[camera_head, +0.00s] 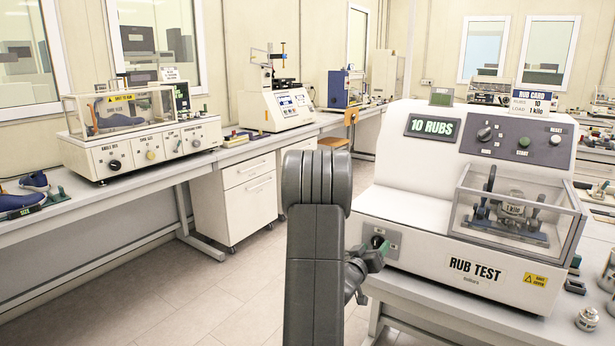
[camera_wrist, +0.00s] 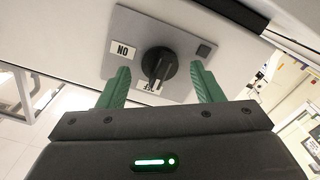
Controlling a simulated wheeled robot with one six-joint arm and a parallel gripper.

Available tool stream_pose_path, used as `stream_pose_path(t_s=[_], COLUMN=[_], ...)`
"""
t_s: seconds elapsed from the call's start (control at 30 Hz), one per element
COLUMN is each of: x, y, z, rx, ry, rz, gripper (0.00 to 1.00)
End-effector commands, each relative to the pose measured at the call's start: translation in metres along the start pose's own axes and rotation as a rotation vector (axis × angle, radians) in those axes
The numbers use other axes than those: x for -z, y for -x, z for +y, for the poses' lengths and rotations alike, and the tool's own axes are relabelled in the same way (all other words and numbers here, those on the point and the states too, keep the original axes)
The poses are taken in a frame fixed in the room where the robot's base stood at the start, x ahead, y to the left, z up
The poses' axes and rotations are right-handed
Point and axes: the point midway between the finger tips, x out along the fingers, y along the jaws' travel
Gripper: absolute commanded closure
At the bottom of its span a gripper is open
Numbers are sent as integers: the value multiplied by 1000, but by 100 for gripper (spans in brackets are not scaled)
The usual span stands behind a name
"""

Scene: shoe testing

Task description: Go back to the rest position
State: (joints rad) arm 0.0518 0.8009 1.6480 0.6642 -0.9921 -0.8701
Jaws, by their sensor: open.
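My gripper (camera_wrist: 160,88) is open, with one green finger on each side of a black rotary knob (camera_wrist: 159,66) in the wrist view. The knob sits on a grey plate marked ON, with a second label partly hidden by the knob. In the head view my gripper (camera_head: 372,254) is at the lower left front of the white RUB TEST machine (camera_head: 420,206), partly behind my grey arm.
The machine stands on a bench (camera_head: 420,312) at right, with metal weights (camera_head: 587,318) near its right side. Another bench (camera_head: 100,207) at left holds a second tester (camera_head: 140,150) and blue shoes (camera_head: 22,198). Floor (camera_head: 215,295) is clear between the benches.

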Motion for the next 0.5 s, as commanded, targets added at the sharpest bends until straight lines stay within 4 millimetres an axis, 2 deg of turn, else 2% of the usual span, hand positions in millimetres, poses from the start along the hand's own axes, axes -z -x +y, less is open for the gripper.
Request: stream_pose_path(t_s=[0.5], x=[1], y=[0], z=[0], rx=[0], ry=[-376], rz=[0], gripper=[40])
